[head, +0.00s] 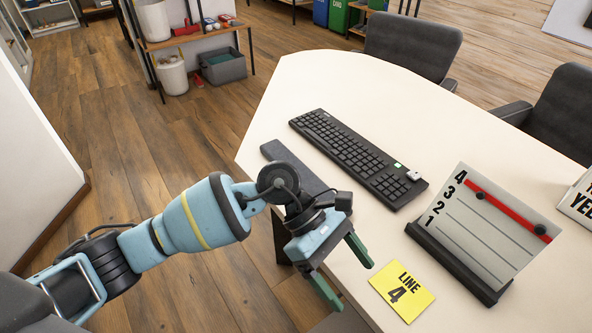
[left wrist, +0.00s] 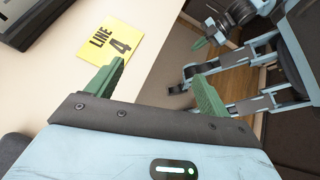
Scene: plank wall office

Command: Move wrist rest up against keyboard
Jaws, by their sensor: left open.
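The wrist rest (head: 288,161), a dark grey bar, lies on the white table near its left edge. Its right end is hidden behind my left wrist. The black keyboard (head: 345,152) lies beyond it, with a strip of bare tabletop between them. My left gripper (head: 352,285) has green fingers and is open and empty, over the table's near edge, closer to me than the wrist rest. The left wrist view shows the same open fingers (left wrist: 160,72). A green finger of my right gripper (left wrist: 202,43) shows there, too partial to judge its opening.
A yellow "LINE 4" card (head: 402,291) lies right of my left gripper; it also shows in the left wrist view (left wrist: 111,38). A numbered board (head: 488,225) in a dark stand is right of the keyboard. Grey chairs (head: 413,47) stand behind the table.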

